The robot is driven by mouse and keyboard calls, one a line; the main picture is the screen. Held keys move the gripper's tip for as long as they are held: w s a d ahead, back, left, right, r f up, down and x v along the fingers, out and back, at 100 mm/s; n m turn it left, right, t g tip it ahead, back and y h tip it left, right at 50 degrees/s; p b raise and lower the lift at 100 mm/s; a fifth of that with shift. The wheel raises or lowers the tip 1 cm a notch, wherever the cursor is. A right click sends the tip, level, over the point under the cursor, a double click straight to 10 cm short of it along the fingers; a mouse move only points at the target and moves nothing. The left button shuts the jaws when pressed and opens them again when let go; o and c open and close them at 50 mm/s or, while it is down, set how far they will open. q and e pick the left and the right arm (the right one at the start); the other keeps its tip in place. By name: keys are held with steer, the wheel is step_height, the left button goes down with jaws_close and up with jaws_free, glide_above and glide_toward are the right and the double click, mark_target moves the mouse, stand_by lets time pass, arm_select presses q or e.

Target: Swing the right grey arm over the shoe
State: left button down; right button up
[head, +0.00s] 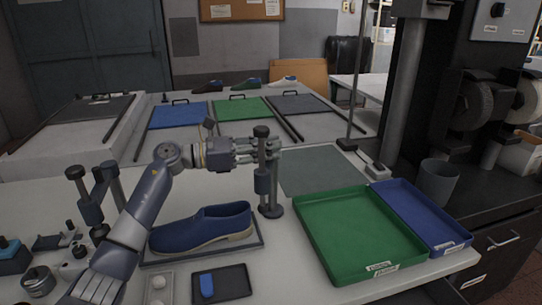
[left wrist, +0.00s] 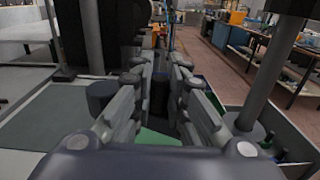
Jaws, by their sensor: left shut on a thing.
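A blue shoe (head: 203,230) with a pale sole lies on a dark plate (head: 165,258) in the head view. The right grey arm (head: 263,182) stands by the shoe's right end, on a post with a round base (head: 271,211). It is upright and beside the shoe, not over it. My left gripper (head: 258,150) is shut on its upper part, below the dark knob (head: 261,131). In the left wrist view a dark cylinder (left wrist: 160,92) shows between the fingers. A similar left grey arm (head: 90,210) stands left of the shoe. My right gripper is not in view.
A green tray (head: 345,250) and a blue tray (head: 418,212) lie to the right. A grey mat (head: 315,168) lies behind the post. A small dark tray (head: 236,282) with a blue piece lies in front of the shoe. A thin stand (head: 354,100) rises at the back right.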

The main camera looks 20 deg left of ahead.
arm_select(q)
steer(key=c, duration=1.6)
jaws_free()
steer(key=shift+o, duration=0.2)
step_height(320, 180, up, 10)
steer(key=shift+r, duration=0.1)
